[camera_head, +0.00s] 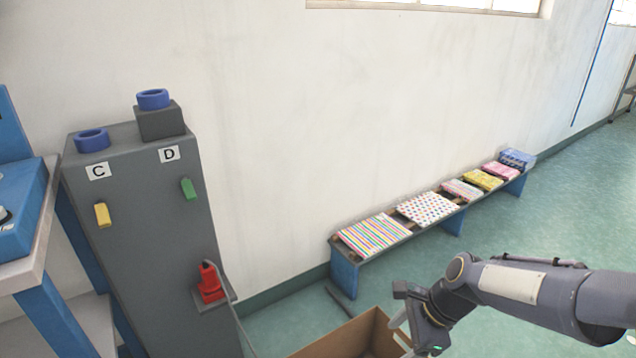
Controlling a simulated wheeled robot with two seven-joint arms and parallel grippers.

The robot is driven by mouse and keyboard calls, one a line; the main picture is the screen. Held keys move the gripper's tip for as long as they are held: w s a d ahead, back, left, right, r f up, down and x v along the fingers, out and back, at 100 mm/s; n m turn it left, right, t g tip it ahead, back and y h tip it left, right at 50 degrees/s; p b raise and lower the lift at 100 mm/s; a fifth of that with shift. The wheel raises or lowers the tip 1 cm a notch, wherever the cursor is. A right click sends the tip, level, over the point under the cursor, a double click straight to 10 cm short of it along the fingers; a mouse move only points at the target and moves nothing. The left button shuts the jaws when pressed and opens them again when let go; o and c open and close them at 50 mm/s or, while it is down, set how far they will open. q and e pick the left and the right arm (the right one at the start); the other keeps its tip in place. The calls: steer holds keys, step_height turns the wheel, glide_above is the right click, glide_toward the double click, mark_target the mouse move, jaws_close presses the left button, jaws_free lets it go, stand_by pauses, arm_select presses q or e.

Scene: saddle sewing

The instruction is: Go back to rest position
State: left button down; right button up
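My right arm reaches in from the right edge. Its gripper (400,337) hangs at the bottom, at the right side of an open cardboard box (350,338). Its two pale fingers look spread apart, with nothing seen between them. I cannot tell whether the gripper touches the box. My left gripper is out of view.
A grey cabinet (160,250) marked C and D stands at left, with blue rings (153,98) on top and a red device (209,282) on its side. A blue-legged table (45,260) is at far left. A low bench (345,265) bears patterned fabrics. Floor right of it is clear.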

steer(key=s+d+r+n+t, duration=0.2)
steer(key=s+r+n, duration=0.2)
steer(key=s+n, duration=0.45)
steer(key=s+d+r+n+t, duration=0.2)
steer(key=s+r+n, duration=0.1)
steer(key=s+n, duration=0.5)
step_height(320, 180, up, 34)
steer(key=s+h+p, duration=0.1)
steer(key=p, duration=3.2)
steer(key=shift+s+d+f, duration=0.2)
steer(key=shift+s+f, duration=0.05)
steer(key=shift+s, duration=0.05)
steer(key=shift+c, duration=0.3)
